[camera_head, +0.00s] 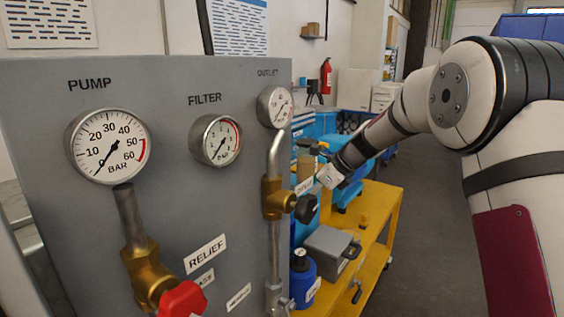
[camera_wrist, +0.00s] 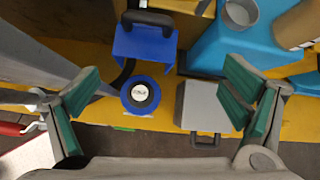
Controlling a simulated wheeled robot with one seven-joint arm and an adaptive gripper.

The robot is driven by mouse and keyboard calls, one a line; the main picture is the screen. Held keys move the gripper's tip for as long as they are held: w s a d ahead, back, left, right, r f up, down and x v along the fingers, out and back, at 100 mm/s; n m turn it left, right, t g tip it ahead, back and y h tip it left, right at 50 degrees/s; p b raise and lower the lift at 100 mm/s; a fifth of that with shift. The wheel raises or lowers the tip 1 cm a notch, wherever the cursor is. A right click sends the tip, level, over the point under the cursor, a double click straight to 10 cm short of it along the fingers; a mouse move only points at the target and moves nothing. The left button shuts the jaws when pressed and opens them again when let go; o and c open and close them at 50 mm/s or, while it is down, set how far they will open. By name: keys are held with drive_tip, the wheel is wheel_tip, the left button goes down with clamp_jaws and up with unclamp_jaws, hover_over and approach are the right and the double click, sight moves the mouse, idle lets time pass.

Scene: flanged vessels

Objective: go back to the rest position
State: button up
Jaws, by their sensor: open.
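My gripper (camera_wrist: 163,68) is open, with its two green-padded fingers spread wide and nothing between them in the wrist view. In the head view my gripper (camera_head: 312,172) is at the right edge of the grey gauge panel (camera_head: 160,210), near the brass valve (camera_head: 278,198) with a dark knob (camera_head: 306,208). I cannot tell whether it touches the knob. My arm reaches in from the right.
A yellow cart (camera_head: 378,222) stands behind the panel with a grey box (camera_head: 328,252), a blue bottle (camera_head: 302,278) and blue containers. A red relief knob (camera_head: 183,300) sticks out of the panel at the lower left. Floor (camera_head: 425,230) is open right of the cart.

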drive_tip(key=s+d+r+n+h+p, duration=0.15)
drive_tip(key=s+r+n, duration=0.45)
drive_tip(key=s, duration=0.6)
drive_tip(key=s+d+r+n+h+p, duration=0.1)
drive_tip(key=s+d+r+n, duration=0.2)
drive_tip(key=s+r+n, duration=0.7)
drive_tip(key=s+d+f+n+h+p, duration=0.1)
drive_tip(key=s+d+n, duration=0.1)
drive_tip(key=s, duration=0.7)
drive_tip(key=s+d+f+n+h+p, duration=0.1)
drive_tip(key=s+d+f+n, duration=0.1)
drive_tip(key=s, duration=0.7)
drive_tip(key=s+d+f+n+h, duration=0.2)
drive_tip(key=s+d+n, duration=0.1)
drive_tip(key=s, duration=0.6)
drive_tip(key=shift+s+d+n+g+p, duration=0.3)
drive_tip(key=shift+s+p, duration=0.05)
drive_tip(key=shift+p, duration=0.05)
